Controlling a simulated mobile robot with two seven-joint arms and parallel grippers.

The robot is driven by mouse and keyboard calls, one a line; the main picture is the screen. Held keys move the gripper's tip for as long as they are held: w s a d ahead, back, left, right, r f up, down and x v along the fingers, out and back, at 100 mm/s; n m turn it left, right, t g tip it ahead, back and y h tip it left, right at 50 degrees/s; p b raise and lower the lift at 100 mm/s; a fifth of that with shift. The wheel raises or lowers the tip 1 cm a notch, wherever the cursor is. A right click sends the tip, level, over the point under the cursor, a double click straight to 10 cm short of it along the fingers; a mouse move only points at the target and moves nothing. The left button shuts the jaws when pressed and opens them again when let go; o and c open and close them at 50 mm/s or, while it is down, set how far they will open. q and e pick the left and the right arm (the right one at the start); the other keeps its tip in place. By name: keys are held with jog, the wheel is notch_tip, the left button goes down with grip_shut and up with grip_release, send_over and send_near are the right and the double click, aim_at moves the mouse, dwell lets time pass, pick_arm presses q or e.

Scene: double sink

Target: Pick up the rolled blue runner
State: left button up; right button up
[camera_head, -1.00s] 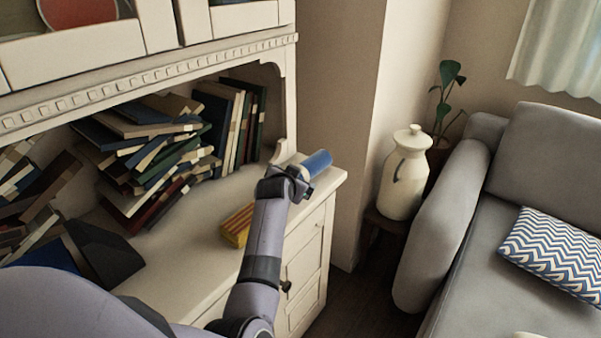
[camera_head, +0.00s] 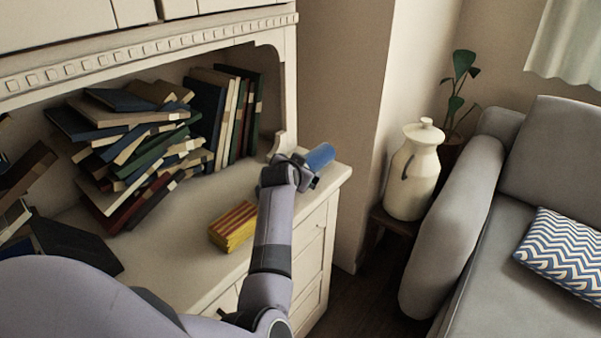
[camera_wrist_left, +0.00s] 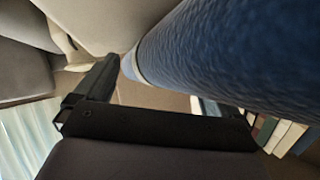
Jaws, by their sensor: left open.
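The rolled blue runner (camera_head: 319,157) is at the right end of the cabinet's counter in the head view. It fills the upper right of the left wrist view (camera_wrist_left: 230,50), a textured blue roll with a pale band near one end. My left gripper (camera_head: 303,174) is right at the near side of the runner and is open. In the left wrist view one dark finger shows left of the roll; the other is hidden, so I cannot tell whether the roll lies between the fingers. My right gripper is not in view.
A red-and-yellow striped block (camera_head: 233,226) lies on the counter (camera_head: 190,208) left of my forearm. Stacked and leaning books (camera_head: 130,150) fill the niche behind. A cream lidded jug (camera_head: 413,172) stands on a stool beside the grey sofa (camera_head: 450,225). The counter's right edge is close by.

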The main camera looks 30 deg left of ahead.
pick_arm(q)
jog(key=shift+s+r, duration=0.1)
jog(key=shift+r, duration=0.05)
jog(key=c, duration=1.3)
